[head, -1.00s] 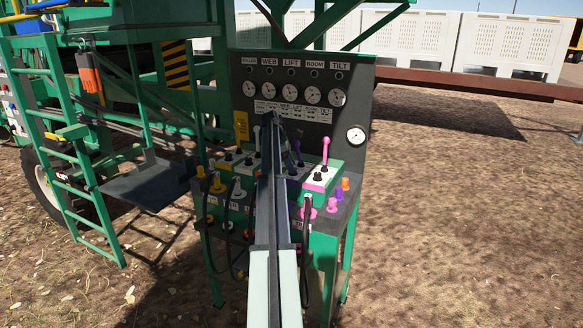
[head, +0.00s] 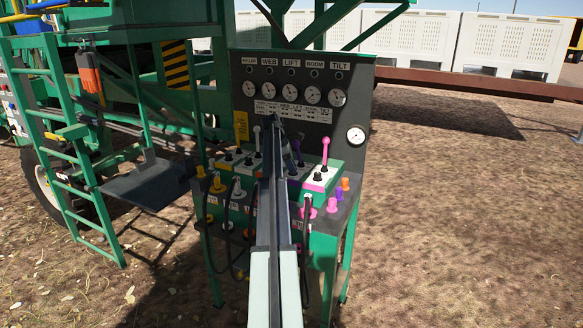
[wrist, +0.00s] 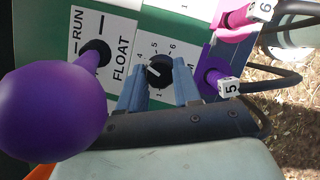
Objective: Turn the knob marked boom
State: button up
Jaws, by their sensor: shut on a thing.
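A black knob (wrist: 160,73) with a white pointer line and a numbered scale sits on the white panel in the wrist view. Its label is mostly covered; only a letter M shows beside it. My gripper (wrist: 160,84) has its two blue fingers on either side of the knob, shut on it. The pointer slants toward the low-to-middle numbers. A large purple lever ball (wrist: 52,112) stands close to the left of the fingers. In the head view, the BOOM label (head: 314,61) is above a gauge on the dark panel, and my arm hides the gripper and the knob.
Open ground (head: 460,200) lies to the right.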

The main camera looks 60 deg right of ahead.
jog(key=shift+c, duration=0.8)
jog(key=shift+m+y, duration=0.4)
jog(key=shift+m, duration=0.4)
jog(key=o, duration=1.1)
jog(key=shift+c, duration=0.2)
jog(key=v, duration=1.4)
jog(key=shift+f, duration=0.1)
